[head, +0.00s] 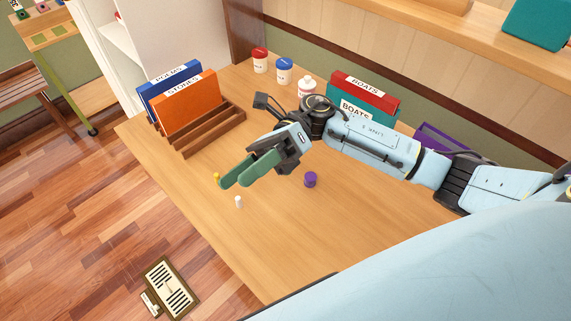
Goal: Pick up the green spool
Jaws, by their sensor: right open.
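I cannot make out a green spool in the head view; it may be hidden behind my right gripper or arm. My right gripper (232,185) has two green fingers, spread apart with nothing visible between them. It is over the wooden table, pointing to the lower left. A small yellow piece (217,179) shows just left of the fingertips. A small white piece (238,201) stands just below the fingertips in the picture. A purple spool-like piece (310,180) stands to the right of the gripper. My left gripper is not in view.
On the table (290,235) stand a wooden rack (214,131) with blue and orange books, red-lidded (260,61) and blue-lidded (283,71) jars, and a white bottle (307,86). Red and teal books (365,92) and a purple holder (440,138) are behind my arm. The table's front is clear.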

